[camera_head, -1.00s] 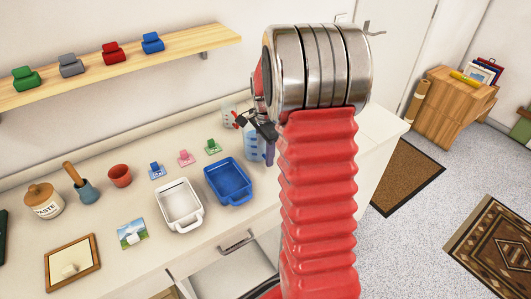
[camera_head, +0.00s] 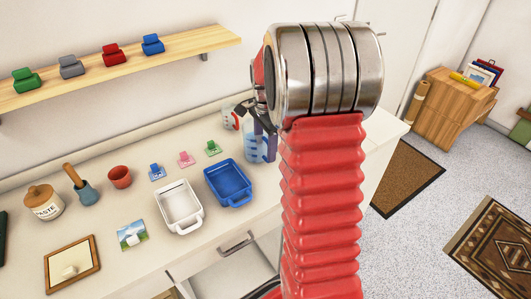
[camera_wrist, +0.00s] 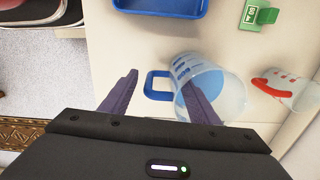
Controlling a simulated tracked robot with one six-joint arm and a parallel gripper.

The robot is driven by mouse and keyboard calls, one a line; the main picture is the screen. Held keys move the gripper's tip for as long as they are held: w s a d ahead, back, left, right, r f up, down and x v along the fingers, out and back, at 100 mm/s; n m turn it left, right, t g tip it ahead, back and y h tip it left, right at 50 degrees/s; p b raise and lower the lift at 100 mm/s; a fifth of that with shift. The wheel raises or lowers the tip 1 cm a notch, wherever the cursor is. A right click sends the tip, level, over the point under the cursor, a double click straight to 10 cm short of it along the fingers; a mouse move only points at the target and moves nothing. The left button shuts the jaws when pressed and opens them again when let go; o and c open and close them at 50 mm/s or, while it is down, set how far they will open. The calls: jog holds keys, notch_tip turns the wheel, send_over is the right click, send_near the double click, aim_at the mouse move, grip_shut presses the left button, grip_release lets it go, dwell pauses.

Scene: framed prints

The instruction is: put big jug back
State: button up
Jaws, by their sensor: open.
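The big jug (camera_wrist: 222,88) is clear with blue markings and a blue handle, and looks upright on the counter. Its handle (camera_wrist: 150,86) points left in the wrist view. My gripper (camera_wrist: 160,80) is open, with its two purple fingers spread. In the picture the handle lies between the fingertips, and the right finger overlaps the jug's side. I cannot tell whether the fingers touch it. In the head view the big jug (camera_head: 264,148) stands right of the blue tray, partly behind my arm, with my gripper (camera_head: 262,120) above it.
A smaller jug with a red handle (camera_wrist: 287,88) stands close beside the big jug. The counter (camera_head: 130,270) has free room at the front.

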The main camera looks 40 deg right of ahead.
notch_tip(320, 180, up, 8)
jog(key=shift+r, duration=0.1)
dwell(0.7)
jog(key=s+a+r+n+t, duration=0.1)
jog(key=s+a+r+n, duration=0.25)
jog(key=a, duration=0.35)
jog(key=s+a+r+n+t, duration=0.1)
jog(key=s+a+r+n, duration=0.3)
jog(key=a, duration=0.3)
jog(key=s+a+f+n+t, duration=0.2)
jog(key=s+a+n+t, duration=0.1)
jog(key=s+a+n, duration=0.8)
jog(key=shift+s+a+n, duration=0.15)
jog(key=shift+s+n, duration=0.3)
jog(key=shift+s, duration=0.2)
jog(key=shift+c, duration=0.2)
